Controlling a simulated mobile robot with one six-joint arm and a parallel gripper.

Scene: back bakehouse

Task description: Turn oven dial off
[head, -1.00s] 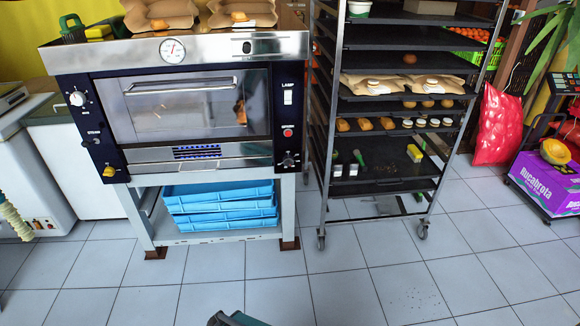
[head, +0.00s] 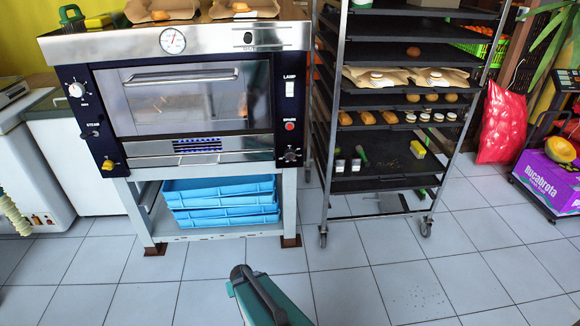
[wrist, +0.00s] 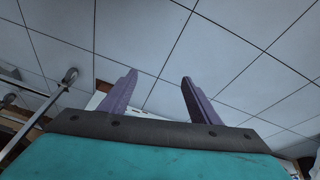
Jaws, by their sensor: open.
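The oven (head: 185,100) stands at left in the head view, with a steel front and dark side panels. A white dial (head: 76,90) is high on its left panel, with a steam lever (head: 90,133) and a yellow knob (head: 108,164) below it. The right panel has a lamp switch (head: 289,88), a red button (head: 290,126) and a black knob (head: 291,155). Dial markings are too small to read. In the wrist view my gripper (wrist: 160,77) is open and empty, its purple fingers over floor tiles. No oven dial shows there.
Blue trays (head: 220,200) sit on the stand under the oven. A wheeled rack (head: 332,180) of baked goods stands close to its right. A red sack (head: 502,125) and a purple box (head: 548,180) are farther right. The tiled floor (head: 400,290) in front is clear.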

